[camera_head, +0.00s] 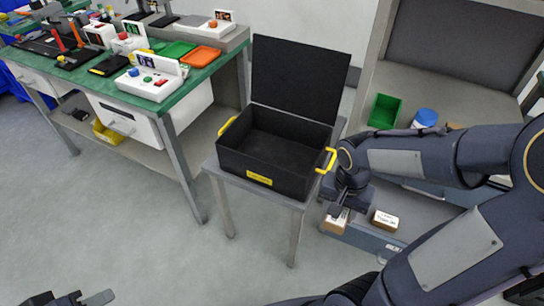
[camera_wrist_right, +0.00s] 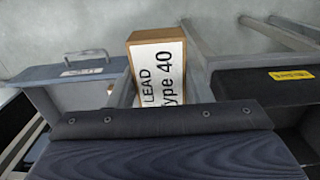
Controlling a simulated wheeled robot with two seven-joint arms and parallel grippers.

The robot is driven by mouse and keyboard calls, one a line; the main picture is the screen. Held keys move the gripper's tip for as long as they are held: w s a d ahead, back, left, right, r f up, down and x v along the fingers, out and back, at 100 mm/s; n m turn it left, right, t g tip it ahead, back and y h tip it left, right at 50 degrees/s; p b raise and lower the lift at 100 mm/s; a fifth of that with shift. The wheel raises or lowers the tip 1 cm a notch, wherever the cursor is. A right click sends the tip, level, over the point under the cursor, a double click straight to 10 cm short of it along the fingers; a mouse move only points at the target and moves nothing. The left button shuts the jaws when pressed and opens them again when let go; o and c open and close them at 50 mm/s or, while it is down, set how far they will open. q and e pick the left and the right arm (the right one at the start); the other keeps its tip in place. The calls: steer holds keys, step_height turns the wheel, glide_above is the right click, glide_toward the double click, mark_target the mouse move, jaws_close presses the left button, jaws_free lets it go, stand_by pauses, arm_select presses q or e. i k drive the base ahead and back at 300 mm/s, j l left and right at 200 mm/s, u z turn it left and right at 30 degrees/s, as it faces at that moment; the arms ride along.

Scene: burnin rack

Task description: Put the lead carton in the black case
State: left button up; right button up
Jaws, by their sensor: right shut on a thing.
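The lead carton (camera_wrist_right: 158,68) is a small brown box with a white label reading "LEAD" and "Type 40". My right gripper (camera_head: 343,209) is shut on it; in the head view the carton (camera_head: 336,222) hangs just below the jaws, right of and outside the case. The fingertips are largely hidden. The black case (camera_head: 262,172) stands on a small grey table with its lid raised and its inside empty. Its front wall with a yellow label also shows at the right of the wrist view (camera_wrist_right: 255,82). Part of my left gripper (camera_head: 82,299) shows at the bottom left edge, mostly cut off.
A green bin (camera_head: 384,111) and a blue-and-white tub (camera_head: 425,117) stand behind my right arm. The case's yellow handle (camera_head: 326,160) sticks out close to my right wrist. A green-topped bench (camera_head: 205,72) stands left.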

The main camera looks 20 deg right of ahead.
mark_target(257, 154)
steer(key=i, duration=0.9)
